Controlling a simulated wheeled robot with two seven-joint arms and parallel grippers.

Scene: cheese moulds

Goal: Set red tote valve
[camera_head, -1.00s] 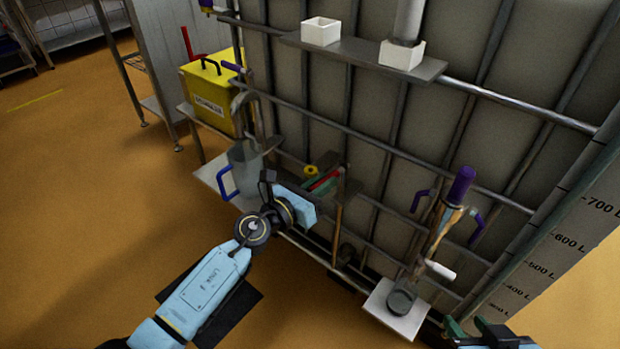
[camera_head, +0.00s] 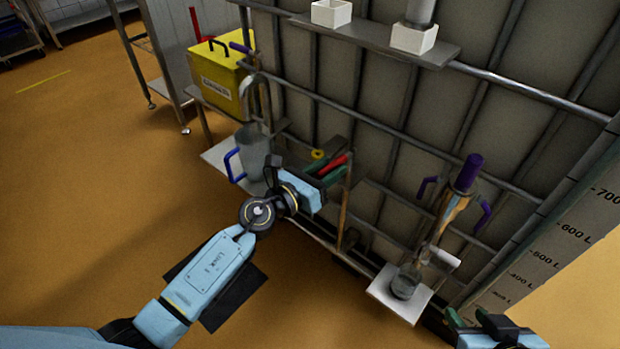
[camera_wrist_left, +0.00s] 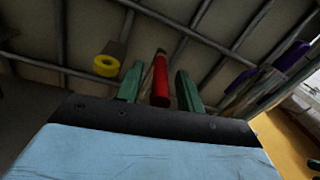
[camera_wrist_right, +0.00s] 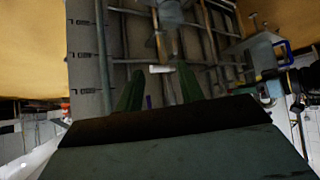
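The red valve handle (camera_head: 338,163) shows low on the caged grey tote (camera_head: 350,75). In the left wrist view the red handle (camera_wrist_left: 160,82) stands between the two green fingers of my left gripper (camera_wrist_left: 158,88). A narrow gap shows on each side of it, so the fingers are open around it. In the head view my left gripper (camera_head: 328,172) partly hides the handle. My right gripper (camera_head: 482,322) is at the bottom right edge of the head view. In the right wrist view its green fingers (camera_wrist_right: 158,88) are apart, with nothing between them.
A yellow ring (camera_head: 318,155) sits left of the red handle. A metal jug with a blue handle (camera_head: 254,158) stands on a shelf at left, below a yellow box (camera_head: 221,75). A purple-topped fitting (camera_head: 468,172) rises over a white plate (camera_head: 388,290) at right. Open floor lies at left.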

